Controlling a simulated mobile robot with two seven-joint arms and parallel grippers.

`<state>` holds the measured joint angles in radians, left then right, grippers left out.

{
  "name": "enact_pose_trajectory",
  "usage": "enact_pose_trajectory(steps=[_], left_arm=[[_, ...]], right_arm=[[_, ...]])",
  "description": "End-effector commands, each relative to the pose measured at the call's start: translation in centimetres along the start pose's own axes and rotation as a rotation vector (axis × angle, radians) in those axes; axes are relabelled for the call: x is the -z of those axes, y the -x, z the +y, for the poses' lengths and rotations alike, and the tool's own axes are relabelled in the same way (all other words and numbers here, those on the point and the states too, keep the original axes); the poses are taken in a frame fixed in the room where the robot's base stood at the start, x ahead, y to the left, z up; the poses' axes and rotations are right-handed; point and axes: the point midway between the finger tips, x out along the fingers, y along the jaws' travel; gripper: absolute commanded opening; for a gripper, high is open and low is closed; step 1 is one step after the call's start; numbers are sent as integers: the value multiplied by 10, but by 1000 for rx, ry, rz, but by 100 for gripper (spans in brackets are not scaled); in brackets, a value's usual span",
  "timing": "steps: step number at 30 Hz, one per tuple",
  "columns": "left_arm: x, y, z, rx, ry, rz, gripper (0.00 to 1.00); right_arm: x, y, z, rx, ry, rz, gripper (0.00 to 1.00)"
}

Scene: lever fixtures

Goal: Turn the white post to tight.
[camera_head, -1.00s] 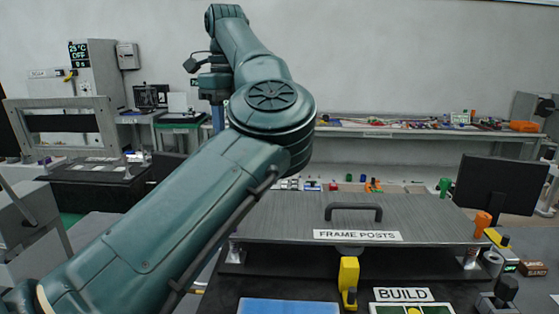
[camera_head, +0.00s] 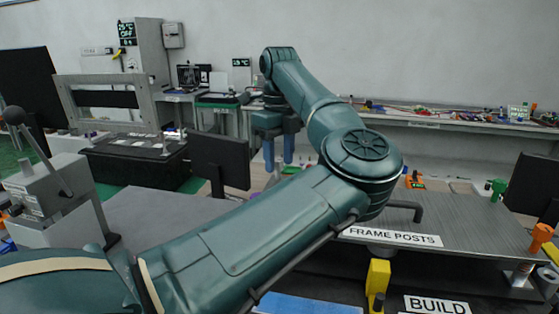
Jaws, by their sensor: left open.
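I cannot make out a white post in the head view; my left arm covers part of the fixture. A grey plate (camera_head: 460,222) with a dark handle carries the label "FRAME POSTS" (camera_head: 392,236). An orange post (camera_head: 541,237) stands at its right end and a green one (camera_head: 497,188) at its back right. A yellow block-shaped lever (camera_head: 377,278) stands in front of the plate. My left gripper (camera_head: 279,150) is open, its two blue fingers pointing down, empty, beyond and left of the plate. My right gripper is not in view.
A "BUILD" label (camera_head: 437,305) and a blue mat (camera_head: 305,305) lie at the front. A grey box with a black-knobbed lever (camera_head: 47,190) stands at the left. A dark monitor (camera_head: 220,160) stands left of my gripper. A shelf with small parts runs along the back wall.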

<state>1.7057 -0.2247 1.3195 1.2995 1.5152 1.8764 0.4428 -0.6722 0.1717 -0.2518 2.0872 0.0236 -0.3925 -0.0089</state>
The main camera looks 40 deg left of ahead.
Motion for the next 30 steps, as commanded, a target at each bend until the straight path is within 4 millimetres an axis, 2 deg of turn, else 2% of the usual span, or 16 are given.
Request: enact_pose_trajectory(steps=[5, 14, 27, 30], left_arm=[[0, -12, 0, 1, -1, 0, 42], [0, -14, 0, 1, -1, 0, 42], [0, -14, 0, 1, 0, 0, 6], [0, -13, 0, 1, 0, 0, 0]], right_arm=[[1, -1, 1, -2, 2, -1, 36], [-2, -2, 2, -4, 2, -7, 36], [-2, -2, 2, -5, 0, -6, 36], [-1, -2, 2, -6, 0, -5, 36]])
